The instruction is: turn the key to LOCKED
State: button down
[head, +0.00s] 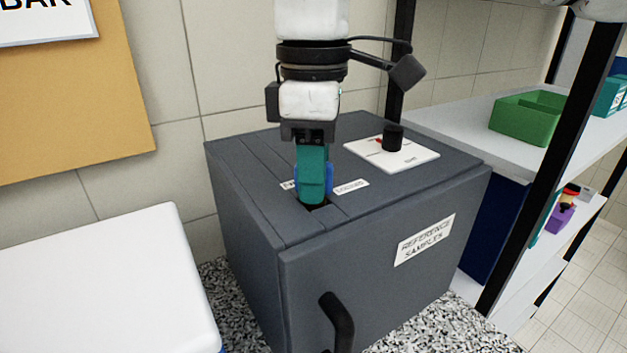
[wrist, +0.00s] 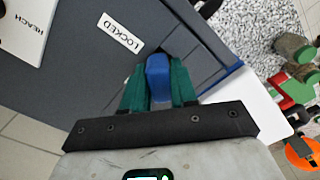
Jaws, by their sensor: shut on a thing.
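The grey cabinet (head: 370,225) carries a lock in its top, with a dark opening (head: 318,206) below my fingertips. My gripper (head: 313,190), with teal fingers pointing down, is shut on the blue key (head: 329,179). In the wrist view the key (wrist: 158,74) shows between the two teal fingers. A white LOCKED label (wrist: 120,33) lies beside the key in the wrist view. In the head view this label (head: 352,187) is just right of the key. Another label (head: 289,185) at the left is mostly hidden by my fingers. The key's lower part is hidden.
A white plate (head: 412,160) with a black knob (head: 393,137) is on the cabinet top, behind and right. A black handle (head: 338,322) sticks out in front. A white box (head: 95,285) stands left. Shelves with a green bin (head: 528,117) are at right.

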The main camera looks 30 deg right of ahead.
dwell(0.4)
jog(key=c, duration=0.8)
grip_release()
jog(key=shift+r+p, duration=0.25)
jog(key=shift+p, duration=0.65)
jog(key=shift+r+n+p, duration=0.1)
jog(key=shift+n+p, duration=0.4)
jog(key=shift+p, duration=0.65)
